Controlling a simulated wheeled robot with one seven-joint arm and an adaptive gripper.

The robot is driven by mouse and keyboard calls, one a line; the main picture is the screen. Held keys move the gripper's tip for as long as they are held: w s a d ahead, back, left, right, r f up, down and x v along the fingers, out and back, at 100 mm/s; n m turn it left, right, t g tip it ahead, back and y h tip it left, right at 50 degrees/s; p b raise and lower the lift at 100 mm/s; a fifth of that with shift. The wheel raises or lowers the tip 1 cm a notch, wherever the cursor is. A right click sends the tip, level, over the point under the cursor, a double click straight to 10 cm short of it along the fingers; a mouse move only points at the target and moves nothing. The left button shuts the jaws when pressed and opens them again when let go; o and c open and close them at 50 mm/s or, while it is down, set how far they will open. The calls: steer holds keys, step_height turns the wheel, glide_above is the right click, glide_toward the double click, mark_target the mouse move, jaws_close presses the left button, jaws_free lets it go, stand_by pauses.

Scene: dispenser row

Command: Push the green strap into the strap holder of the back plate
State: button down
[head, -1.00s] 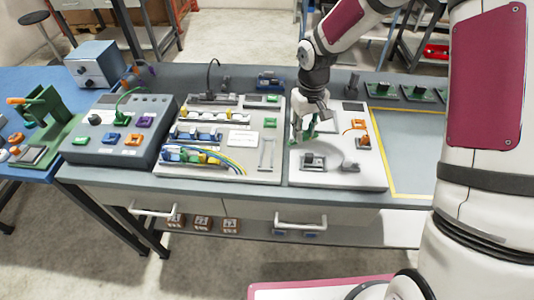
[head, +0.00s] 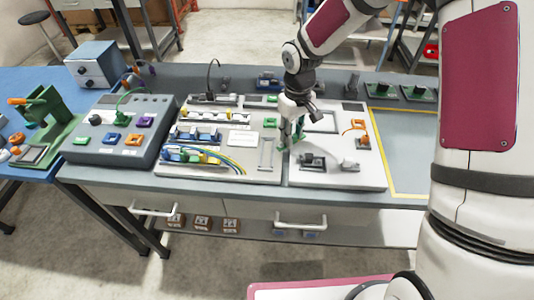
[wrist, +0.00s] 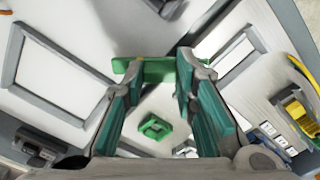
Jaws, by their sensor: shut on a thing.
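My gripper (wrist: 160,85) is shut on the green strap (wrist: 160,70), a short green bar lying across its fingertips in the wrist view. In the head view my gripper (head: 288,142) hangs over the left edge of the right white plate (head: 340,177), near the gap to the middle plate. The strap is hard to tell from the green finger pads there. A small green square fitting with a dark opening (wrist: 155,127) lies between the fingers in the wrist view, apart from the strap. I cannot tell for certain which fitting is the strap holder.
The middle plate (head: 225,170) carries rows of connectors and coloured wires. The right plate has an orange cable (head: 356,125) and grey fittings (head: 312,160). A grey control box (head: 115,150) stands at left. The yellow-lined table area (head: 405,150) at right is bare.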

steer(key=shift+s+a+n, duration=0.4)
steer(key=shift+a+n, duration=0.4)
steer(key=shift+a, duration=0.4)
steer(key=shift+s+a+n, duration=0.35)
steer(key=shift+a+n, duration=0.45)
steer(key=shift+a, duration=0.35)
steer(key=shift+s+a+n, duration=0.4)
steer(key=shift+a+n, duration=0.4)
steer(key=shift+a, duration=0.4)
steer(key=n, duration=0.2)
steer(key=f+n+b, duration=0.1)
steer(key=n, duration=0.2)
steer(key=shift+f, duration=0.35)
steer(key=c, duration=1.2)
jaws_free()
